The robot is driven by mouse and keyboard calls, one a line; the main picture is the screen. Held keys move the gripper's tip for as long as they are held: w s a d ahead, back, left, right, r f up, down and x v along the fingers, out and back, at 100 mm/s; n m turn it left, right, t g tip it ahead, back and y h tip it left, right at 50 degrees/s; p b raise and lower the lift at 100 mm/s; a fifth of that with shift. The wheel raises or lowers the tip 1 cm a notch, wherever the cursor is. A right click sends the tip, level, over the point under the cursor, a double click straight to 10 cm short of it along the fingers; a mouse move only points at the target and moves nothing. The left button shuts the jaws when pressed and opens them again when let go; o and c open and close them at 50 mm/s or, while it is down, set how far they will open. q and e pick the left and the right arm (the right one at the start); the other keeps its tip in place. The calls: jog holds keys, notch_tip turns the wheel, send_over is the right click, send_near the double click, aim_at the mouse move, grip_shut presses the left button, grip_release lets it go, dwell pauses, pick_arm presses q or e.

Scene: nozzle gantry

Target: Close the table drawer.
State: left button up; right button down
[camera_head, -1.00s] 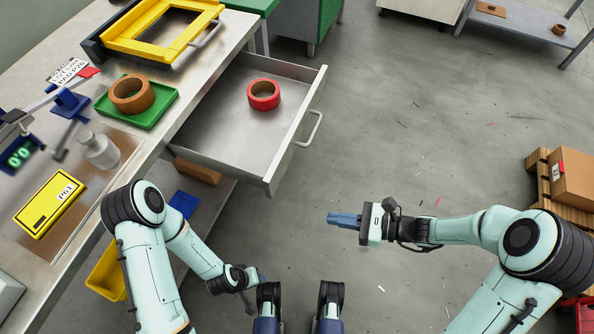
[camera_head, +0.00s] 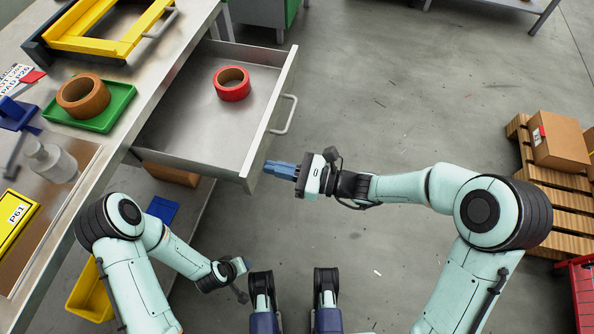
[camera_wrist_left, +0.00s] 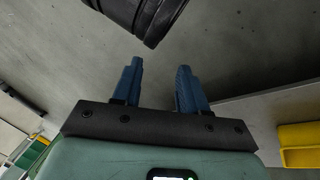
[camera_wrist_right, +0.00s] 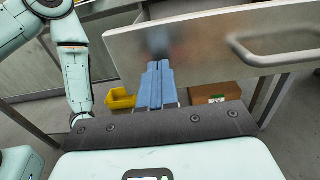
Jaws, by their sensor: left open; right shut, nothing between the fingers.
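The table drawer (camera_head: 200,128) is pulled well out of the metal table and holds a red tape roll (camera_head: 232,84). Its front panel carries a bar handle (camera_head: 286,114). My right gripper (camera_head: 268,168) is shut and empty, its blue fingertips close to the near end of the drawer front. In the right wrist view the fingers (camera_wrist_right: 157,66) point at the drawer front (camera_wrist_right: 195,45), below and left of the handle (camera_wrist_right: 275,52); I cannot tell whether they touch. My left gripper (camera_wrist_left: 158,82) is open and empty, low beside the table, away from the drawer.
On the table are a green tray (camera_head: 112,112) with a brown tape roll (camera_head: 83,95), a white bottle (camera_head: 50,160) and a yellow frame (camera_head: 95,38). A yellow bin (camera_head: 90,292) is under the table. A pallet with a box (camera_head: 560,140) stands at right. Floor beyond the handle is clear.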

pick_arm(q)
jog(key=shift+w+a+f, duration=0.15)
jog(key=shift+w, duration=0.1)
pick_arm(e)
jog(key=shift+w+a, duration=0.2)
jog(key=shift+a, duration=0.4)
